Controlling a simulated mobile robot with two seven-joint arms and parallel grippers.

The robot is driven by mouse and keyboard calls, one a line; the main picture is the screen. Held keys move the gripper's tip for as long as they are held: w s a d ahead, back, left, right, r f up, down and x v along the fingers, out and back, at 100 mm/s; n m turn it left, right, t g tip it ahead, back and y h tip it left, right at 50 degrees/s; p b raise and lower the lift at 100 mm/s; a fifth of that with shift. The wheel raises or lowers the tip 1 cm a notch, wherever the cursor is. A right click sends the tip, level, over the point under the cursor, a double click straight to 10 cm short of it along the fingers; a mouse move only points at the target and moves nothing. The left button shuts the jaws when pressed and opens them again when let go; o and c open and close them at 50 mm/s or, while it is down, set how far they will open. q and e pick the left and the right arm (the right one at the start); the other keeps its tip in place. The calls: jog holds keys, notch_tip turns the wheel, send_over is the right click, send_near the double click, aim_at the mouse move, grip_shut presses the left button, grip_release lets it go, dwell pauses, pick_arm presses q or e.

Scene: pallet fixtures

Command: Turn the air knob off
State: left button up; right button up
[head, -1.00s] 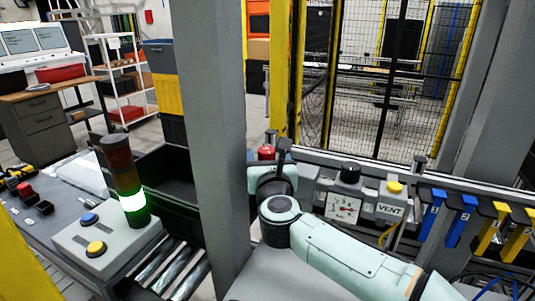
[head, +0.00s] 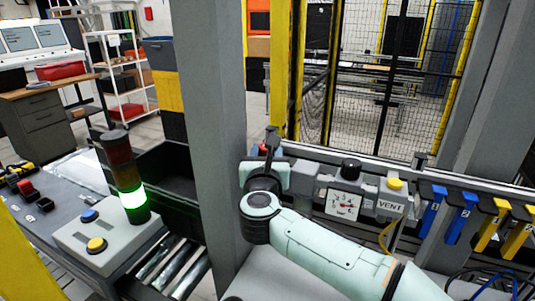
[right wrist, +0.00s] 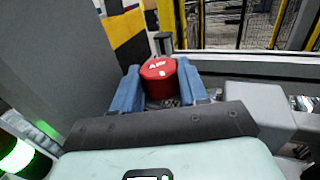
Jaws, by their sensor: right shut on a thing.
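The red air knob (right wrist: 158,70), with white lettering on its top, shows in the right wrist view between the two blue fingers of my right gripper (right wrist: 160,88). The fingers are shut on its sides. In the head view only a small red part of the knob (head: 263,149) shows, mostly covered by my right gripper, just right of the grey post. My left gripper is in neither view.
The grey post (head: 210,150) stands close left of my right gripper. A pressure gauge (head: 343,204), a black knob (head: 350,169) and a yellow button (head: 395,184) by a VENT label sit to the right. A lit signal tower (head: 133,198) stands at the left.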

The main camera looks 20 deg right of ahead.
jog(key=m+h, duration=0.1)
jog(key=m+g+h, duration=0.1)
jog(key=shift+w+a+f+g+h, duration=0.1)
jog(key=shift+w+a+g+h, duration=0.05)
jog(key=shift+a+g+h, duration=0.15)
jog(key=shift+m+g+h, duration=1)
jog(key=shift+g+h, duration=0.1)
jog(key=shift+h, duration=0.1)
jog(key=o, duration=1.1)
jog(key=shift+c, duration=0.2)
jog(key=b+v, duration=0.2)
jog(key=v, duration=1.1)
jog(key=shift+a, duration=0.25)
